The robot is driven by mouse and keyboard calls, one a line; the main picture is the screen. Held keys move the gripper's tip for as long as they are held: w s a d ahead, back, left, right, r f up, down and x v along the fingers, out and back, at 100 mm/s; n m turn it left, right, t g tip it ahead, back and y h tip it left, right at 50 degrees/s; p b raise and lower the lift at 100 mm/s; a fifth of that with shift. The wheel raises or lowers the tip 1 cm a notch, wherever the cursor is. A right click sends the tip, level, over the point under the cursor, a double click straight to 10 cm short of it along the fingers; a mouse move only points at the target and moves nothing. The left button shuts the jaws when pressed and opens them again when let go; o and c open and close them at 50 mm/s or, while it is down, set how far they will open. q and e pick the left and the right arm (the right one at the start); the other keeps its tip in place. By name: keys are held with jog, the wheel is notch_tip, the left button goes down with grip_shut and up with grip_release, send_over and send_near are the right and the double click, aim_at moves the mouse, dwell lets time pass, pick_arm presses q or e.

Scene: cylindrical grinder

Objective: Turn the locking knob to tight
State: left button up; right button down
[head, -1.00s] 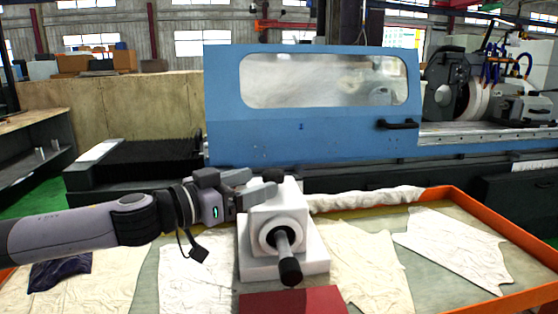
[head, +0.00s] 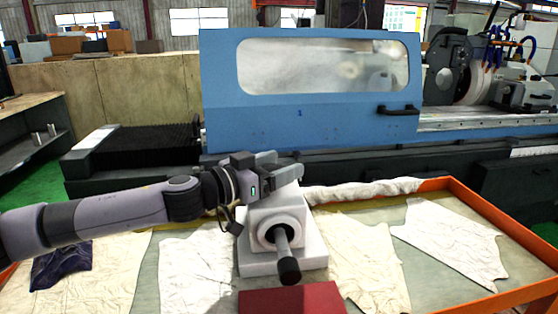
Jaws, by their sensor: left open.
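A white block-shaped unit (head: 258,235) stands on a white base on the orange-edged table. A round shaft with a black-ended handle (head: 289,271) sticks out of its front. The dark locking knob on top of the block is hidden behind my left gripper. My left gripper (head: 281,165) is open, its grey fingers pointing right, over the top of the block. I cannot tell whether the knob is between the fingers or touching them. My right gripper is out of view.
A dark red block (head: 292,301) lies in front of the unit. Crumpled pale cloths (head: 447,243) and a dark blue cloth (head: 62,262) lie on the table. The blue grinder (head: 300,125) stands behind it. The table's orange rim (head: 505,222) is raised.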

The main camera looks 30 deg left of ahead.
pick_arm(q)
jog(key=shift+w+d, duration=0.1)
jog(key=shift+w, duration=0.1)
jog(key=c, duration=1)
